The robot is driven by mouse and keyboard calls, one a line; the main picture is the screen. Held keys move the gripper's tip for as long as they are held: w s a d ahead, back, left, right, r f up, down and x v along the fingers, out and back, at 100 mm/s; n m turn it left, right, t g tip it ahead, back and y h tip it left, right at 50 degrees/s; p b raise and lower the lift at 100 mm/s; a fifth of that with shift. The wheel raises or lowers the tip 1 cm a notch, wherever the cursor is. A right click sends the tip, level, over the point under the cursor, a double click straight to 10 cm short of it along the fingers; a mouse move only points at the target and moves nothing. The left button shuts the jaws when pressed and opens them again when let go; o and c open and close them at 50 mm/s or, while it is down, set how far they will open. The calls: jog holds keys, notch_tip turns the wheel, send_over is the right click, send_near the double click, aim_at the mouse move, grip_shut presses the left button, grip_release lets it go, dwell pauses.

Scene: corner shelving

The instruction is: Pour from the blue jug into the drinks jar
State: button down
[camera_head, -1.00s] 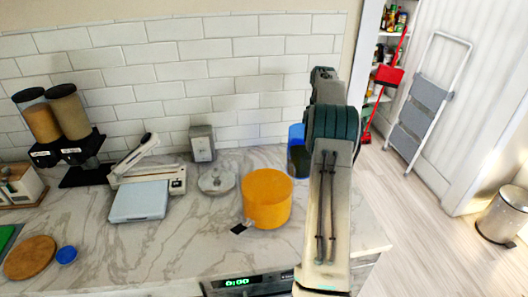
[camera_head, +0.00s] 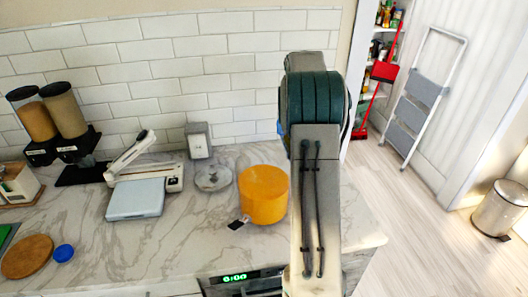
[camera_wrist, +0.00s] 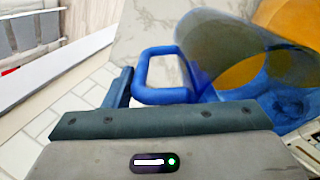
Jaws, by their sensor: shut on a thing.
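The blue jug (camera_wrist: 205,45) has a see-through body and a solid blue handle (camera_wrist: 165,97). My gripper (camera_wrist: 150,112) is shut on the jug at its handle side; the exact contact is partly hidden. In the head view my arm hides the jug except for a thin blue sliver (camera_head: 281,128). An orange round jar (camera_head: 264,196), apparently the drinks jar, stands on the counter left of my arm. Its orange side also shows in the wrist view (camera_wrist: 292,18), beyond the jug. I cannot tell the jug's exact tilt or whether it touches the jar.
A glass lid-like disc (camera_head: 213,178) and a grey box (camera_head: 199,141) stand behind the jar. A white scale (camera_head: 136,199) and dispensers (camera_head: 65,112) are further left. The tiled wall (camera_head: 160,75) backs the counter. A stepladder (camera_head: 418,95) stands right.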

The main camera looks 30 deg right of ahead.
jog(key=r, duration=0.1)
jog(key=a+r+h, duration=0.2)
jog(key=r, duration=0.1)
jog(key=shift+s+t, duration=0.25)
jog(key=shift+t, duration=0.05)
jog(key=shift+s+a+r, duration=0.15)
jog(key=shift+a+r, duration=0.05)
jog(key=shift+a, duration=0.05)
jog(key=shift+a+r+h, duration=0.55)
jog(key=shift+r+h, duration=0.15)
jog(key=a+r+h, duration=0.1)
jog(key=a+t+h+b, duration=0.1)
jog(key=h, duration=0.1)
jog(key=shift+s+r, duration=0.35)
jog(key=shift+s, duration=0.05)
jog(key=shift+b, duration=0.5)
jog(key=shift+s+a+r+t+h+b, duration=0.15)
jog(key=shift+a+r+h+b, duration=0.25)
jog(key=shift+b, duration=0.55)
jog(key=shift+s+a+r+t+h+b, duration=0.1)
jog(key=shift+a+r+t+h+b, duration=0.15)
jog(key=shift+r+h+b, duration=0.5)
jog(key=shift+s+a+f+t+h+b, duration=0.15)
jog(key=shift+a+h+b, duration=0.3)
jog(key=shift+b, duration=1.05)
jog(key=shift+s+a+f+t+h+b, duration=0.15)
jog(key=shift+a+f+h+b, duration=0.2)
jog(key=shift+b, duration=1.1)
dwell(0.3)
